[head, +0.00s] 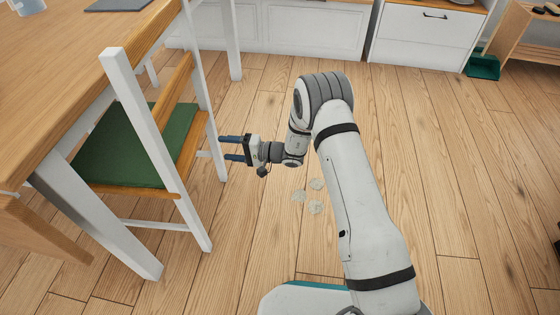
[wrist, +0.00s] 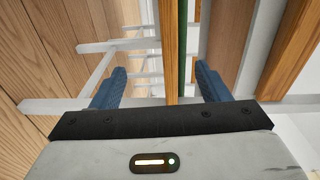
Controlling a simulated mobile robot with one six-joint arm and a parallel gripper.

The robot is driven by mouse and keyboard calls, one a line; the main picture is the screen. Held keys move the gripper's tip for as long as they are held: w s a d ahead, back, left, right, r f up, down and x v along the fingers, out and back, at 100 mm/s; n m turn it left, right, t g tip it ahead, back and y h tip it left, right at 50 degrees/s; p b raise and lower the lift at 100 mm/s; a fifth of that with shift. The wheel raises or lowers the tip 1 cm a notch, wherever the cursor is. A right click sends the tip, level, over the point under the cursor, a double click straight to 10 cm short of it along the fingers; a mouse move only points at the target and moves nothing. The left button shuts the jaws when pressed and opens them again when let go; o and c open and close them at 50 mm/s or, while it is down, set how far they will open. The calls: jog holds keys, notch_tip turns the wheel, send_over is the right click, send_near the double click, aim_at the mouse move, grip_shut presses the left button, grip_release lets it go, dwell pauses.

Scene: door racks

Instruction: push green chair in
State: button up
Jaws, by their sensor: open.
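The green chair has a green seat cushion (head: 138,145), a wooden seat edge and white posts. It stands at the left of the head view, its seat partly under the wooden table (head: 75,50). My gripper (head: 229,149) is open, its two blue fingers pointing left at the chair's back side, close to the right white post. In the wrist view the fingers (wrist: 157,88) are spread, with the chair's wooden edge (wrist: 173,45) and a thin green strip of cushion (wrist: 183,40) between them in the picture. I cannot tell whether they touch the chair.
White table legs (head: 95,215) stand near the chair. White cabinets (head: 415,35) line the back. Several pale flat pieces (head: 316,207) lie on the floor below my gripper. A green dustpan (head: 483,66) is at the back right. The wooden floor (head: 470,180) on the right is mostly clear.

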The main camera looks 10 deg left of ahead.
jog(key=s+d+r+n+g+h+p, duration=0.15)
jog(key=s+d+r+p, duration=0.3)
jog(key=r, duration=0.65)
jog(key=s+d+r+g+h+p, duration=0.1)
jog(key=s+d+r+h+p, duration=0.35)
jog(key=r, duration=0.65)
jog(key=s+d+r+n+g+p, duration=0.1)
jog(key=s+d+r+g+p, duration=0.1)
jog(key=d+r+p, duration=0.65)
jog(key=s+d+r+t+h+p, duration=0.2)
jog(key=s+d+r+p, duration=0.3)
jog(key=r, duration=0.5)
jog(key=s+d+r+m+t+h+p, duration=0.1)
jog(key=s+d+r+h+p, duration=0.4)
jog(key=d+r, duration=0.5)
jog(key=s+d+r+m+t+h+p, duration=0.1)
jog(key=s+d+r+t+h+p, duration=0.2)
jog(key=s+d+r+p, duration=0.3)
notch_tip(320, 180, up, 4)
jog(key=shift+d+h+p, duration=0.6)
jog(key=shift+d+p, duration=0.05)
jog(key=shift+p, duration=0.35)
